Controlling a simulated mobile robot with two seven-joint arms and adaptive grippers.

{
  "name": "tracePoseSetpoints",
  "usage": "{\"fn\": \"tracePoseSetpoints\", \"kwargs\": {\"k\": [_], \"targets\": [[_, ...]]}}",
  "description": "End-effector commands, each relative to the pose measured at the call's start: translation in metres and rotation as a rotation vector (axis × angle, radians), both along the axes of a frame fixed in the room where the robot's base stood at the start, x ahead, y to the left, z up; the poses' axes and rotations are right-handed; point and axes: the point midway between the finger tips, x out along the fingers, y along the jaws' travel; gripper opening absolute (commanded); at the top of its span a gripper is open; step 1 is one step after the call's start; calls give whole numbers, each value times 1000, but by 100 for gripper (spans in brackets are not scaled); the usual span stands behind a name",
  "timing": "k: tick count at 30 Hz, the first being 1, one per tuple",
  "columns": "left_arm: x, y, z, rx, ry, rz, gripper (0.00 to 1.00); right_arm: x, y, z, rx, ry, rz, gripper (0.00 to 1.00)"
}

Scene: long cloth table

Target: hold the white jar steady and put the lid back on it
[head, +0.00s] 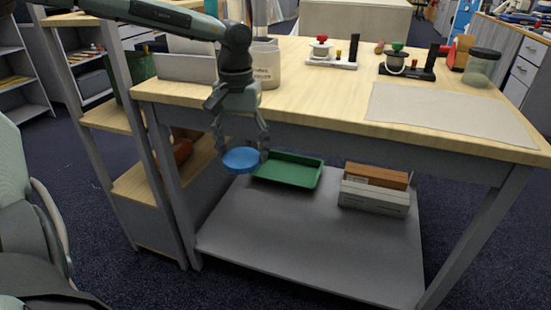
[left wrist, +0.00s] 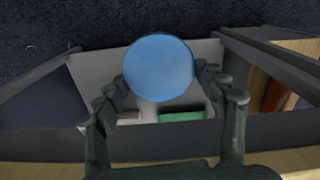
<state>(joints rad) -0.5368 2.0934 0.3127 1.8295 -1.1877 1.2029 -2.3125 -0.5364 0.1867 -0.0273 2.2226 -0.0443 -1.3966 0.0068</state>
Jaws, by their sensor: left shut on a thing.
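My left gripper (head: 243,150) hangs in front of the table's front edge, below the level of the tabletop. It is shut on a round blue lid (head: 241,160), held by its rim. In the left wrist view the lid (left wrist: 158,67) sits between the two fingers, its flat face showing. A whitish jar with dark writing (head: 267,67) stands upright on the tabletop, just behind and right of my left wrist, which hides part of it. The lid is apart from the jar. My right gripper is in neither view.
The table (head: 330,100) has a grey mat (head: 450,113) at right and small pots on stands behind it. A clear jar with a dark lid (head: 482,68) stands far right. The lower shelf (head: 300,245) holds a green tray (head: 290,170) and boxes (head: 375,195). A shelf unit stands left.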

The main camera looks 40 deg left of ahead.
Motion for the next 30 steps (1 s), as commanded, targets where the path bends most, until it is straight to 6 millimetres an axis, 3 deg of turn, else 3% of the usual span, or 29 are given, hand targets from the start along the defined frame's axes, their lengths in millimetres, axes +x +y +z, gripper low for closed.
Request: {"fn": "tracePoseSetpoints", "kwargs": {"k": [3, 9, 17, 18, 23, 26, 30], "targets": [[-15, 28, 0, -7, -5, 67, 57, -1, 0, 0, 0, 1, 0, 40], [-44, 59, -15, -11, -6, 166, 57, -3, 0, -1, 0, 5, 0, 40], [-68, 61, -49, -6, -4, 226, 57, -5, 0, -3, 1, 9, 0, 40], [-71, 50, -63, -13, -2, 225, 57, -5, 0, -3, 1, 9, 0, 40], [-64, 15, -86, -11, -8, 187, 57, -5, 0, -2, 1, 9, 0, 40], [-53, -21, -97, -10, -10, 128, 57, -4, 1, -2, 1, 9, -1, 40], [-30, -87, -101, -5, -12, -15, 57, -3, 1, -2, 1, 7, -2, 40]]}}
